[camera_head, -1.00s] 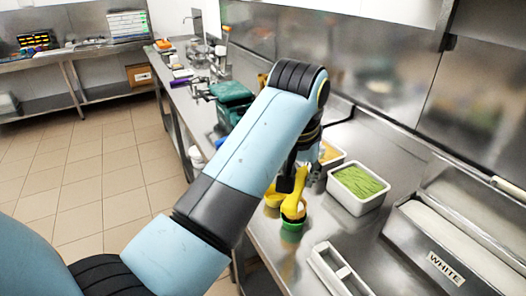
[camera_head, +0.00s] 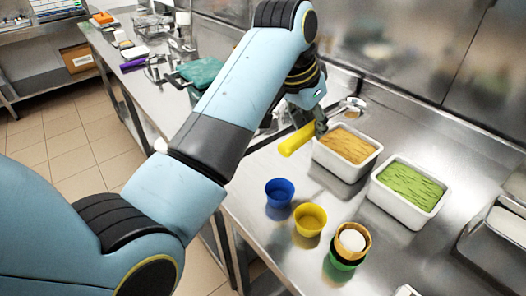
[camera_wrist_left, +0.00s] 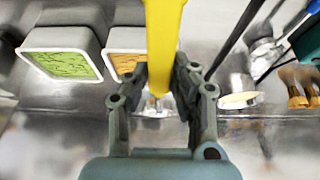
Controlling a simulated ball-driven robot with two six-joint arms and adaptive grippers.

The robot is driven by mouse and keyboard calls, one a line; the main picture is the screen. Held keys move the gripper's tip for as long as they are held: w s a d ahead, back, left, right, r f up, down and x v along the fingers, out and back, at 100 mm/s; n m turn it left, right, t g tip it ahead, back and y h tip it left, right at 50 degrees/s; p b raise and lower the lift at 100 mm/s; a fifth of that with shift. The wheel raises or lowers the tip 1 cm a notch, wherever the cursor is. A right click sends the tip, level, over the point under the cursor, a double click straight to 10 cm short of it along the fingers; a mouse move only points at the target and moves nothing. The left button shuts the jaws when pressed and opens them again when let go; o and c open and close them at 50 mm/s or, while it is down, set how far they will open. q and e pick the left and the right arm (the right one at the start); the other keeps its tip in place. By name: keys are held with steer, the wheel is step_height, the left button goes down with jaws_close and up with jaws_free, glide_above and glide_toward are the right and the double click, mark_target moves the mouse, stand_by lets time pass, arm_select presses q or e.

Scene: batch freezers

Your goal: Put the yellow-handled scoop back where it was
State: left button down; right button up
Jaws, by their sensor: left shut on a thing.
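My left gripper (camera_head: 320,122) is shut on the yellow-handled scoop (camera_head: 297,140). The handle is tilted and points down to the left in the head view, just left of the tub of tan ice cream (camera_head: 347,146). A metal part (camera_head: 350,106) shows beyond the fingers, above the tub's back edge; it seems to be the scoop's head. In the left wrist view the yellow handle (camera_wrist_left: 163,42) runs between the two fingers (camera_wrist_left: 160,92), and the scoop's far end is mostly hidden. My right gripper is not in view.
A white tub of green ice cream (camera_head: 411,190) stands right of the tan one. Blue (camera_head: 280,193), yellow (camera_head: 309,220) and green (camera_head: 344,262) cups stand in front; the green one holds a tan cup with a white ball. Bare steel counter lies between cups and tubs.

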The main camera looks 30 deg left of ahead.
arm_select(q)
steer(key=s+a+f, duration=0.1)
steer(key=a+f, duration=0.1)
steer(key=a, duration=0.1)
steer(key=s+a+f+p, duration=0.1)
steer(key=a+f, duration=0.1)
steer(key=a, duration=0.1)
steer(key=a+f+p, duration=0.1)
steer(key=a+f, duration=0.1)
steer(key=a, duration=0.2)
steer(key=shift+s+a, duration=0.1)
steer(key=shift+s, duration=0.3)
steer(key=shift+a+f, duration=0.15)
steer(key=shift+f, duration=0.05)
step_height(320, 180, down, 3)
steer(key=shift+s+f+p, duration=0.1)
steer(key=shift+f+p, duration=0.1)
steer(key=shift+p, duration=0.1)
steer(key=shift+f, duration=0.35)
steer(key=shift+f, duration=0.1)
steer(key=c, duration=1.4)
jaws_free()
steer(key=shift+c, duration=0.2)
steer(key=o, duration=0.3)
steer(key=shift+o, duration=0.2)
